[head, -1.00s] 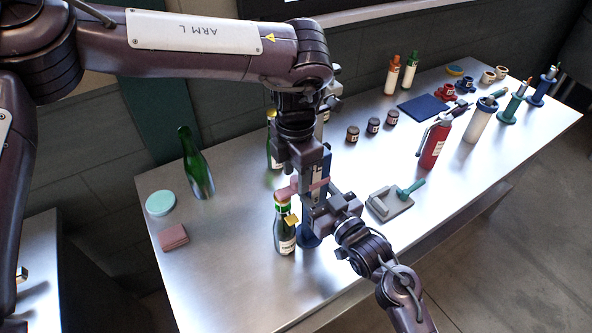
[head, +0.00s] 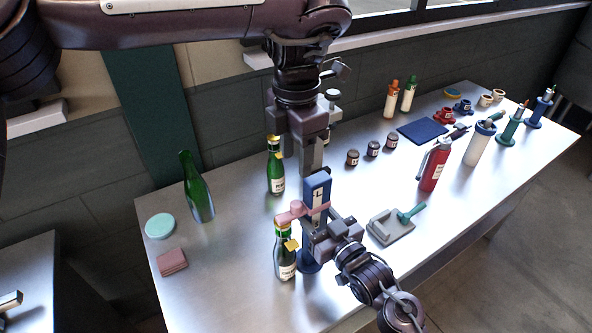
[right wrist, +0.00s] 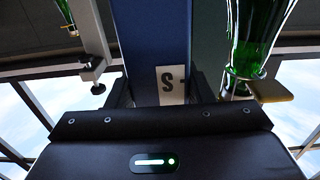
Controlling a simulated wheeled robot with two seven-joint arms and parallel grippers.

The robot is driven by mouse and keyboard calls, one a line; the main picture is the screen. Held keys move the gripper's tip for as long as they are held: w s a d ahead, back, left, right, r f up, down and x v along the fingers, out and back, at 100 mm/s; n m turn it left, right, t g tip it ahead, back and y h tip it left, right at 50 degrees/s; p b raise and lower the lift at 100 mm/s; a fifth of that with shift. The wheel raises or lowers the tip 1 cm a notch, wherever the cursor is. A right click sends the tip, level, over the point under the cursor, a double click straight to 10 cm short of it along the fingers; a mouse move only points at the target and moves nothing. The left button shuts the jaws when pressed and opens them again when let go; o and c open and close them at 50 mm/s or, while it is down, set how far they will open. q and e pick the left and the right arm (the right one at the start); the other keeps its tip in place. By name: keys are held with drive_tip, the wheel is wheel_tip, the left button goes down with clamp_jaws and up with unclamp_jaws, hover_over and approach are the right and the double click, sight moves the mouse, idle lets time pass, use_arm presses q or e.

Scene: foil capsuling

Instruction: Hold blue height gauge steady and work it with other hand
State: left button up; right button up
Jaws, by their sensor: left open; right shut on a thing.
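My right gripper (head: 318,232) is shut on the gauge's post below the pink arm. In the right wrist view the blue post (right wrist: 152,35) with an "S" label stands between the fingers. My left gripper (head: 309,168) is open, pointing down just above the gauge's top; a gap between them is hard to judge.
Another labelled green bottle (head: 276,170) stands behind the gauge, and a plain green bottle (head: 197,190) at left. A grey tool with a teal handle (head: 392,226) lies right of my right gripper. A red bottle (head: 434,168) and small dark jars (head: 372,148) stand beyond.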

use_arm(q)
drive_tip(key=shift+r, duration=0.35)
use_arm(e)
drive_tip(key=o, duration=1.4)
